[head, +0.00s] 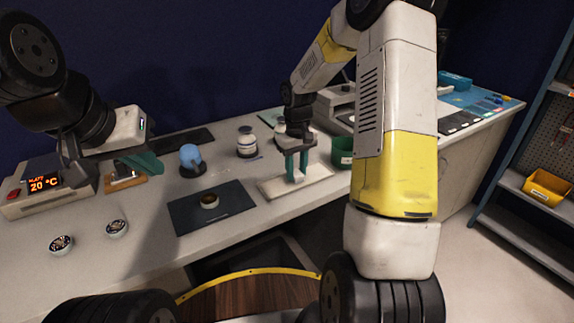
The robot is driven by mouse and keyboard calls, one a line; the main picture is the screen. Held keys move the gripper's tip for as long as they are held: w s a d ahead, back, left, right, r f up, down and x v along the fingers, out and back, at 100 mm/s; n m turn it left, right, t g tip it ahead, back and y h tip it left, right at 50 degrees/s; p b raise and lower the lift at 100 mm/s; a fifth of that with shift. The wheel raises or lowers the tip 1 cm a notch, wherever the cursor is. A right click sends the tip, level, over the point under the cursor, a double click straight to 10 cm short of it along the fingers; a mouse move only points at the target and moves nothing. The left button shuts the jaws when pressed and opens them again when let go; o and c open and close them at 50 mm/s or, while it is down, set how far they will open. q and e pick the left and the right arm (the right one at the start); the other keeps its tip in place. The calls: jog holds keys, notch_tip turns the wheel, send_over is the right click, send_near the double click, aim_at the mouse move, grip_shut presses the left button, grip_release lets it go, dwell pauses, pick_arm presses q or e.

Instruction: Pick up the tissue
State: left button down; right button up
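A flat, pale rectangular piece (314,183) lies on the bench right of the dark mat. It looks like the tissue, but I cannot tell for sure whether it is a tissue or a thin tray. My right gripper (297,178) points straight down over its middle. Its two teal fingers are apart with a gap between them, and nothing shows in the gap. I cannot tell whether the tips touch the pale surface. My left gripper (146,163) hangs over the bench at the left, seen side-on, away from the pale piece. Its finger opening is not clear.
A blue ball-topped item (191,157), a white jar (247,143) and a green container (342,152) stand nearby.

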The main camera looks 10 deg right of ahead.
aim_at(296, 173)
grip_shut()
jog(key=shift+r, duration=0.1)
jog(key=shift+r, duration=0.6)
notch_tip(296, 173, up, 2)
jog(key=shift+r, duration=0.15)
jog(key=s+a+r, duration=0.1)
jog(key=s+a, duration=0.3)
jog(key=s, duration=1.1)
jog(key=shift+s+a+r, duration=0.15)
jog(key=shift+s+a, duration=0.05)
